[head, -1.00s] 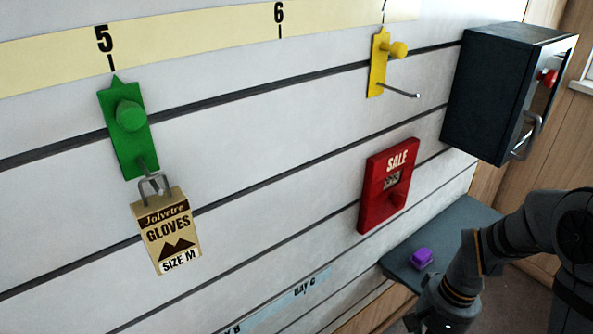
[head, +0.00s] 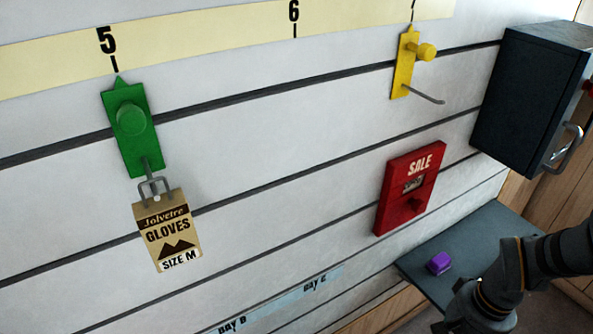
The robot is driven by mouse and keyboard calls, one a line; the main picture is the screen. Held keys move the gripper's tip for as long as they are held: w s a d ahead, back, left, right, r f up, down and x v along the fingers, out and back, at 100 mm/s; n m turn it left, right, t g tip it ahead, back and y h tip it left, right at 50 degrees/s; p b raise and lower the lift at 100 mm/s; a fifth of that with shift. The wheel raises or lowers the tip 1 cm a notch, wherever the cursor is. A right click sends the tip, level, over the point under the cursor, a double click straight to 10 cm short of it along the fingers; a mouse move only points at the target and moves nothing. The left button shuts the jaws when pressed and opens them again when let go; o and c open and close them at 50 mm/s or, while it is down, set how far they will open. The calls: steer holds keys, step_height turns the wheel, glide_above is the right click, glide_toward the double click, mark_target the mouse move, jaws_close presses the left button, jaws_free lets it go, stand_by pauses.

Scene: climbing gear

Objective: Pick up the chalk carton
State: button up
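I see no carton that I can identify as chalk. A small purple object (head: 439,263) lies on the dark shelf (head: 425,278) at the lower right; I cannot tell what it is. My dark arm comes in from the right edge and bends down past the bottom edge, in front of the shelf's right part. My gripper is not visible, so its fingers and anything in them are hidden.
On the slatted wall are a green hook holder (head: 131,130) with a gloves pack (head: 167,232), a yellow holder (head: 404,66) with an empty prong, and a red SALE box (head: 407,190). A dark cabinet (head: 530,100) with a handle juts out at the upper right.

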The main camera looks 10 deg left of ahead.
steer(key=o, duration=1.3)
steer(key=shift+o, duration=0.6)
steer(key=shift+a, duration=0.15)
